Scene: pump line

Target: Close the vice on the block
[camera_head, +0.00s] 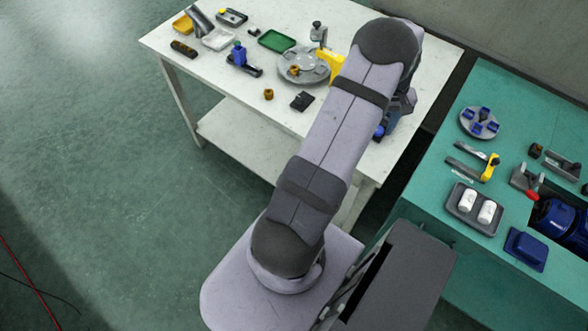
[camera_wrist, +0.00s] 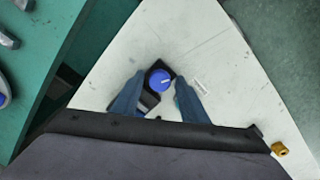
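My gripper (camera_wrist: 160,80) is open over the white table, its two blue-grey fingers on either side of a black box with a round blue knob (camera_wrist: 161,78). The knob has a white line on its face. I cannot tell whether the fingers touch it. In the head view my arm hides most of the gripper. A grey jaw-like fixture (camera_head: 562,166) on the green table looks like the vice, but I cannot be sure. A small dark block (camera_head: 536,150) stands beside it, apart.
The white table (camera_head: 217,103) holds a round grey plate (camera_head: 288,76), a green tray (camera_head: 276,41) and a brass nut (camera_head: 268,94), also in the wrist view (camera_wrist: 280,149). The green table also holds a grey tray (camera_head: 463,217) with white cylinders and a yellow-handled clamp (camera_head: 489,168).

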